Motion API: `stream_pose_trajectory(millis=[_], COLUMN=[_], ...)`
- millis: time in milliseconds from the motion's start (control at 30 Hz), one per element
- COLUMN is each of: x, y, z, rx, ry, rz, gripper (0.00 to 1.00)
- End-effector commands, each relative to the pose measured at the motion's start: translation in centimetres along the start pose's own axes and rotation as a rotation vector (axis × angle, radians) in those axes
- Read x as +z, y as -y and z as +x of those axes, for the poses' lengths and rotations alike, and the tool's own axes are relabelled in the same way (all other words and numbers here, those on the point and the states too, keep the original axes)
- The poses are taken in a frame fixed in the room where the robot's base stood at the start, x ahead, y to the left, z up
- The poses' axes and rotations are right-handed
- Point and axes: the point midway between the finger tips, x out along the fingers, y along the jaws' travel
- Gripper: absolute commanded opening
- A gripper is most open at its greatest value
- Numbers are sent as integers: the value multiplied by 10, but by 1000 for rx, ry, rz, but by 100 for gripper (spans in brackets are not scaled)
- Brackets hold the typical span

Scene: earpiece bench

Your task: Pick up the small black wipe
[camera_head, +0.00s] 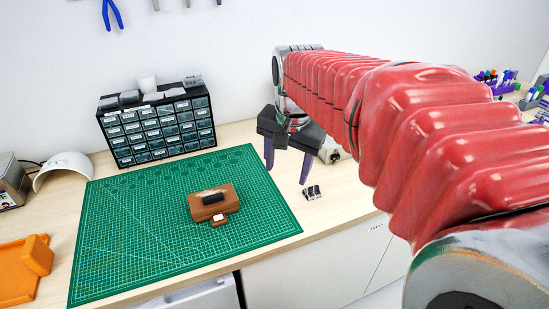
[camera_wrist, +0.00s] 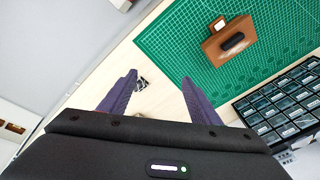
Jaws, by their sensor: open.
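My gripper (camera_head: 287,172) is open and empty, its two purple fingers pointing down above the wooden bench, right of the green mat. In the wrist view my gripper (camera_wrist: 159,80) shows its fingers spread apart. A small black-and-white item (camera_head: 313,192) lies on the bench just right of the fingers; it also shows in the wrist view (camera_wrist: 142,84), beside the left fingertip. A small black rounded piece (camera_head: 213,198) lies on a brown block (camera_head: 228,192) on the mat; it shows in the wrist view (camera_wrist: 234,42) too. I cannot tell which of these is the wipe.
The green cutting mat (camera_head: 140,225) covers much of the bench. A small-drawer cabinet (camera_head: 157,128) stands behind it. An orange tray (camera_head: 15,285) with an orange block is at the left. The bench's front edge runs close to the black-and-white item.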

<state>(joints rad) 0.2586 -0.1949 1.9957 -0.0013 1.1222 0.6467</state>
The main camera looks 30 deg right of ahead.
Motion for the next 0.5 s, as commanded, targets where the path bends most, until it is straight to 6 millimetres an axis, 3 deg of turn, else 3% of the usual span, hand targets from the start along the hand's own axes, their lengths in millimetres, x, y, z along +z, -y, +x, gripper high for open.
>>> stream_pose_trajectory(millis=[100,500], x=[-30,-119], y=[-2,-24], z=[10,53], rx=[35,152], ry=[29,104], rz=[139,589], gripper=[57,57])
